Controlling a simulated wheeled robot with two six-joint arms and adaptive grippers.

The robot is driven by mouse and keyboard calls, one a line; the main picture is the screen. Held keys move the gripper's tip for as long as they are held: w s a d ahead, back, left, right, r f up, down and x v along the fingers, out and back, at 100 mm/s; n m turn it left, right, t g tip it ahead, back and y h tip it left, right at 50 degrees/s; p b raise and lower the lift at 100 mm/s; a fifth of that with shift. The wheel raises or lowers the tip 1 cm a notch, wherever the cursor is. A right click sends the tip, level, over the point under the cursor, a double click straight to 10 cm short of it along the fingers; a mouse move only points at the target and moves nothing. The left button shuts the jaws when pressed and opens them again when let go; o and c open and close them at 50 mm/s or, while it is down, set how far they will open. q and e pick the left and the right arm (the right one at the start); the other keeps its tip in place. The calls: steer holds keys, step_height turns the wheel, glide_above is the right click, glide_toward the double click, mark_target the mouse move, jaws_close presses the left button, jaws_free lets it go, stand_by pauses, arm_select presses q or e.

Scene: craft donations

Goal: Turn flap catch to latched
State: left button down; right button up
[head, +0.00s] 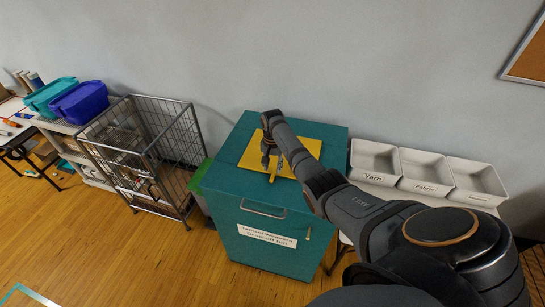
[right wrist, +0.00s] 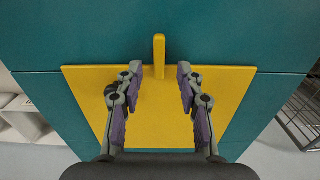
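A teal donation bin (head: 262,230) has a yellow flap (head: 312,147) on its top. A narrow yellow flap catch (head: 272,177) lies at the flap's front edge. In the right wrist view the catch (right wrist: 159,52) reaches straight across the edge of the yellow flap (right wrist: 160,120) onto the teal top. My right gripper (head: 271,159) is over the flap by the catch. In the right wrist view its fingers (right wrist: 160,76) are apart, one on each side of the catch's near end, with no visible contact. My left gripper is not in view.
White bins labelled Yarn (head: 376,162) and Fabric (head: 425,172), with a third beside them, stand right of the teal bin. A wire cage cart (head: 150,160) and a green bin (head: 197,178) stand to the left. Wooden floor (head: 130,255) in front is clear.

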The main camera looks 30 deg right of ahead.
mark_target(273, 175)
step_height(273, 175, up, 7)
steer(key=shift+r, duration=0.2)
stand_by(0.4)
